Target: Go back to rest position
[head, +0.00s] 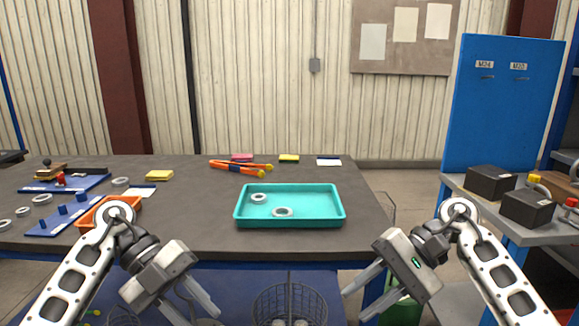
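My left gripper (207,306) is at the lower left, in front of the table's front edge, with its two fingers apart and nothing between them. My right gripper (360,293) is at the lower right, also in front of the table, with its fingers apart and empty. Both arms come in from the bottom corners and touch nothing that I can see.
A dark table (200,215) holds a teal tray (289,219) with two metal rings, an orange tray partly behind my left arm, blue boards and orange-handled pliers (240,167). A wire basket (290,302) stands below between my grippers. A blue cabinet (505,110) stands right.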

